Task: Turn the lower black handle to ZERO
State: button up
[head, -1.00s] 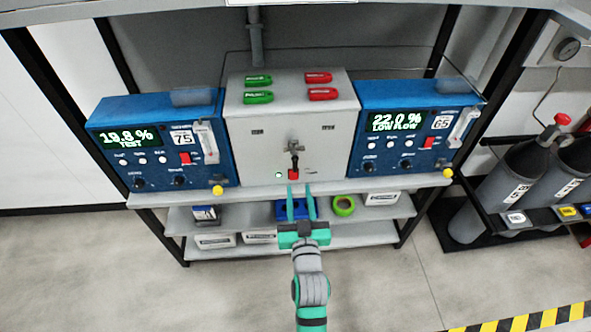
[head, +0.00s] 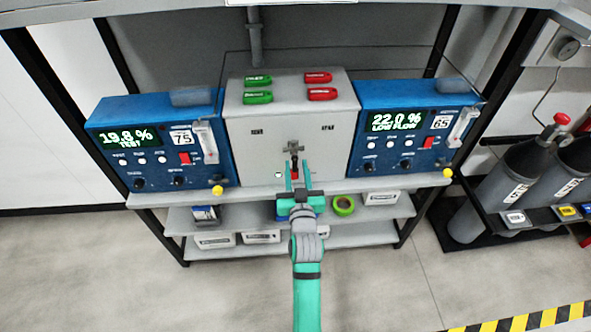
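The grey box (head: 246,150) in the middle of the shelf has a grey valve fitting (head: 293,147) low on its front. A small dark handle (head: 294,160) hangs below the fitting, with a red part (head: 295,174) under it. My gripper (head: 297,166) is in front of them, its two teal fingers apart on either side of the dark handle and red part. The fingers hide part of both. I cannot tell whether they touch the handle. The lettering near the handle is too small to read.
A blue analyser (head: 110,115) reading 19.8 % TEST stands at left. Another blue analyser (head: 375,100) reading 22.0 % LOW FLOW stands at right. Green tags (head: 258,97) and red tags (head: 322,94) lie on the box top. Gas cylinders (head: 500,200) stand at far right.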

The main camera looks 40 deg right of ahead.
jog(key=shift+w+a, duration=0.1)
jog(key=shift+a, duration=0.1)
grip_shut()
jog(key=shift+a+m, duration=0.1)
jog(key=shift+m, duration=0.2)
jog(key=shift+w+a+r+m, duration=0.3)
jog(key=shift+a+r+m, duration=0.15)
jog(key=shift+m, duration=2.4)
jog(key=shift+w+a+r+m, duration=0.3)
jog(key=shift+r+m, duration=0.25)
jog(key=shift+m, duration=2.35)
jog(key=shift+w+a+r+m, duration=0.25)
jog(key=shift+a+r+m, duration=0.2)
jog(key=shift+m, duration=2.4)
grip_release()
